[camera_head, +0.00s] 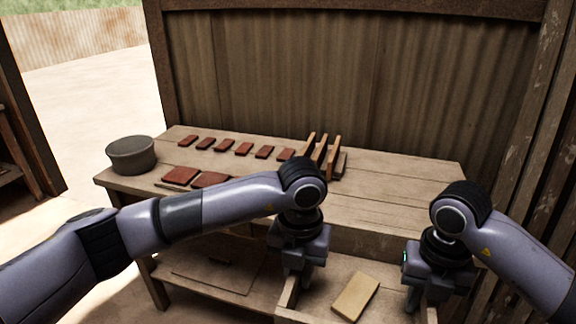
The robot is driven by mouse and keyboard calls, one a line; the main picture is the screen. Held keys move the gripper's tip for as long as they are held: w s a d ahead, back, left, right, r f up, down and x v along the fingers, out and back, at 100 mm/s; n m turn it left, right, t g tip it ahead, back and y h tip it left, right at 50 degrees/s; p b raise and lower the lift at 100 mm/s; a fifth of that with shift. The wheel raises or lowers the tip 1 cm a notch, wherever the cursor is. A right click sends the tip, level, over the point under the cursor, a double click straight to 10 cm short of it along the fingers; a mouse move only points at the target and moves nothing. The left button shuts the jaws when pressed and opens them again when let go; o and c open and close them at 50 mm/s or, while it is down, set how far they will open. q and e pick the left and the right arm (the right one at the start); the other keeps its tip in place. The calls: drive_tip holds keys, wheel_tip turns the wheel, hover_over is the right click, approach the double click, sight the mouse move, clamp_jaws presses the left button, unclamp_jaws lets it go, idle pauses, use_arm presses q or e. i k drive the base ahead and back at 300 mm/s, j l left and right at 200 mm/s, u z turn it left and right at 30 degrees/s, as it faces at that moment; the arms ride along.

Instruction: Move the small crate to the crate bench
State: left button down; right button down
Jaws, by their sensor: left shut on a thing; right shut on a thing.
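The small crate (318,284) is a light wooden open box at the bottom of the head view, with its near side cut off by the frame edge. A flat yellowish block (355,296) lies in it. My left gripper (296,286) is shut on the crate's left wall. My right gripper (416,298) is shut on its right side, where the grip is partly hidden by the gripper. The crate is in front of a wooden bench; I cannot tell whether it touches anything below. I cannot tell which bench is the crate bench.
The wooden bench (400,192) carries several red-brown tiles (243,149), a wooden rack with upright slats (322,152) and a grey pot (131,155) at its left end. Its right part is clear. A corrugated wall (350,75) stands behind. Open pale ground (85,100) lies at left.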

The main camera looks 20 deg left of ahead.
sight(387, 207)
drive_tip(key=i+l, duration=0.15)
drive_tip(key=i, duration=0.5)
drive_tip(key=i+l, duration=0.15)
drive_tip(key=i, duration=0.55)
